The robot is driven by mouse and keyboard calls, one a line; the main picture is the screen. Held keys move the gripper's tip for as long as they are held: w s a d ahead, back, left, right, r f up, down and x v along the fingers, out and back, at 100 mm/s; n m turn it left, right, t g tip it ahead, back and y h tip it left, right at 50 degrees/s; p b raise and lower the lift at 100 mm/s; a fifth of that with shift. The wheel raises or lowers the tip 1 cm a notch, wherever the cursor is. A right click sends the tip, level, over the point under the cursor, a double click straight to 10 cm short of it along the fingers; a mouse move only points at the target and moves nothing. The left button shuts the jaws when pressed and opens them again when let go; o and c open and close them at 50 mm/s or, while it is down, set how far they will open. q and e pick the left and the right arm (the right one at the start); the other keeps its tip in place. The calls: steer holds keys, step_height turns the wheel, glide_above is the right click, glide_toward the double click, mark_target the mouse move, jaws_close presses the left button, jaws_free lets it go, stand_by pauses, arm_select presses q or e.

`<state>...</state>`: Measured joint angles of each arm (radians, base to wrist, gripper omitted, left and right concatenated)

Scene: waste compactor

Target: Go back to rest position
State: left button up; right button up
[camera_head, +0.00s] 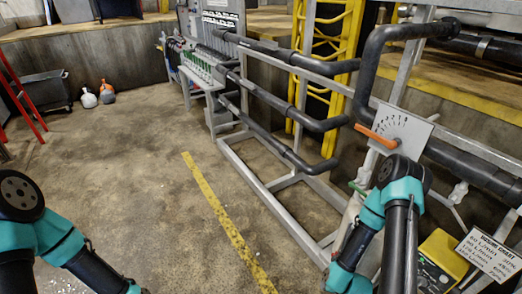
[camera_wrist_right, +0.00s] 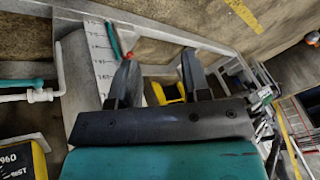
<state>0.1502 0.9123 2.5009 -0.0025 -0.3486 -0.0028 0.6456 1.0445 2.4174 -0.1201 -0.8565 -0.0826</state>
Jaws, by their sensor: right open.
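My right gripper (camera_wrist_right: 158,60) shows in the right wrist view with its two dark fingers spread apart and nothing seen between them. In the head view my right arm rises at the lower right, below the dial plate, and its gripper cannot be made out. My left arm shows at the lower left of the head view over the floor; its gripper is not in view.
A white dial plate (camera_head: 403,128) with an orange lever (camera_head: 377,137) stands above my right arm. Black pipes (camera_head: 290,103) run along a grey frame (camera_head: 262,192). A yellow box (camera_head: 441,256) and sign (camera_head: 490,256) are at right. Open floor (camera_head: 130,170) lies left.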

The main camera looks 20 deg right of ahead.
steer(key=a+r+n+g+y, duration=0.1)
steer(key=a+r, duration=0.3)
steer(key=a, duration=0.4)
steer(key=w+a+r+n+g+y, duration=0.1)
steer(key=a+r+n+g+y, duration=0.1)
steer(key=a+r, duration=0.3)
steer(key=a+n+g, duration=0.1)
steer(key=a, duration=0.2)
steer(key=shift+a+g, duration=0.4)
steer(key=shift+r, duration=0.1)
